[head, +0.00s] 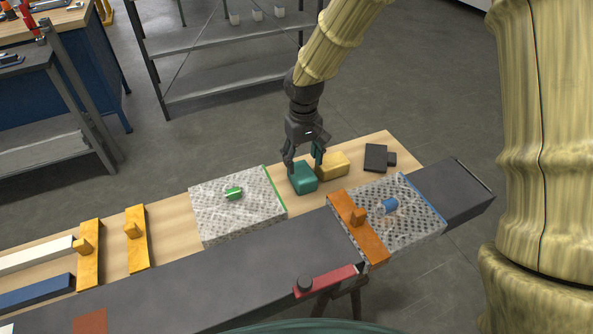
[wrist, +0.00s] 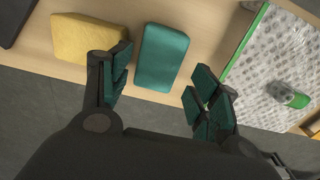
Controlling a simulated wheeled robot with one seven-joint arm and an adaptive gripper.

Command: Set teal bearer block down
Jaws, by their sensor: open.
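The teal bearer block (head: 303,178) lies on the wooden bench, between a patterned plate with a green edge and a yellow block. In the wrist view the teal block (wrist: 162,57) lies flat on the wood, ahead of the gap between my fingers. My gripper (head: 304,162) is just above and behind the teal block in the head view. It is open, with fingers spread wide and nothing between the pads. In the wrist view my gripper (wrist: 158,85) shows clear space on both sides of the block.
The yellow block (head: 332,165) lies close on the right of the teal block. The green-edged plate (head: 215,222) with a green piece is on the left. A black item (head: 376,158) lies farther right. A grey beam (head: 225,285) runs along the front, with an orange bar (head: 368,238) across it.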

